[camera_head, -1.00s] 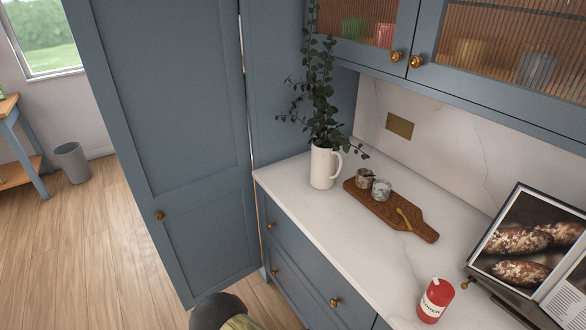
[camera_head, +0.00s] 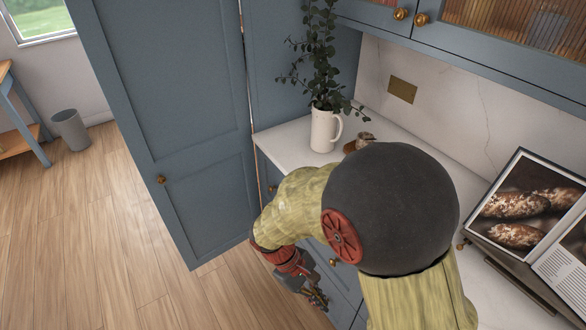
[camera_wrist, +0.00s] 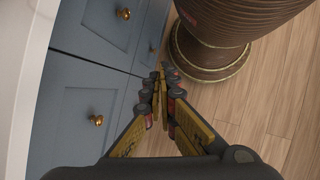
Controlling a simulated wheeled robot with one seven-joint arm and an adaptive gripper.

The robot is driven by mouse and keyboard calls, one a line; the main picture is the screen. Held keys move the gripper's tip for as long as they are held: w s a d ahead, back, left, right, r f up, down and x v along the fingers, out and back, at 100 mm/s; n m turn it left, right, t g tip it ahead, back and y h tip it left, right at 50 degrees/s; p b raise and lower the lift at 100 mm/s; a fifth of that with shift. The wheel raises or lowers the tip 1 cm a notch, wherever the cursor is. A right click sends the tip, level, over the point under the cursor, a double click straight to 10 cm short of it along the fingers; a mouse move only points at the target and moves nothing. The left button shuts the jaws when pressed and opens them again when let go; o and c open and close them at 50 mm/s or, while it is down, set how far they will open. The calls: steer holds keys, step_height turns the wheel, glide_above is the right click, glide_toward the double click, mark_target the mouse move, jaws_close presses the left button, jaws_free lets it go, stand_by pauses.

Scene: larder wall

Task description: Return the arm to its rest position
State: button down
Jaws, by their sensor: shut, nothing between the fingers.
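My arm shows large in the head view, bent at a dark round joint in front of the counter. My gripper (camera_head: 318,298) hangs low in front of the blue drawers, pointing down. In the wrist view my gripper (camera_wrist: 160,80) has its fingers together with nothing held between them. The blue drawer fronts (camera_wrist: 85,55) are to the left of the fingers. A brown ribbed, urn-like object (camera_wrist: 225,40) with gold bands is to the right, close to the fingertips; the picture does not show whether it belongs to my body.
The white pitcher with leafy stems (camera_head: 323,130) stands on the counter (camera_head: 285,140). A cookbook (camera_head: 525,205) leans open at right. The tall blue door (camera_head: 160,100) stands left of the drawers. My arm hides much of the counter. Wood floor (camera_head: 90,240) is clear at left.

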steer(key=s+d+r+m+t+y, duration=0.2)
steer(key=d+r+m, duration=0.1)
steer(key=r, duration=0.5)
steer(key=s+d+r+m+t+y, duration=0.1)
steer(key=s+d+r+m+t, duration=0.1)
steer(key=d+r, duration=0.3)
steer(key=s+d+r+m+t+y, duration=0.2)
steer(key=d+r+m+t, duration=0.2)
steer(key=r, duration=0.8)
steer(key=shift+r+m+y, duration=0.3)
steer(key=shift+r, duration=0.1)
steer(key=shift+s, duration=0.15)
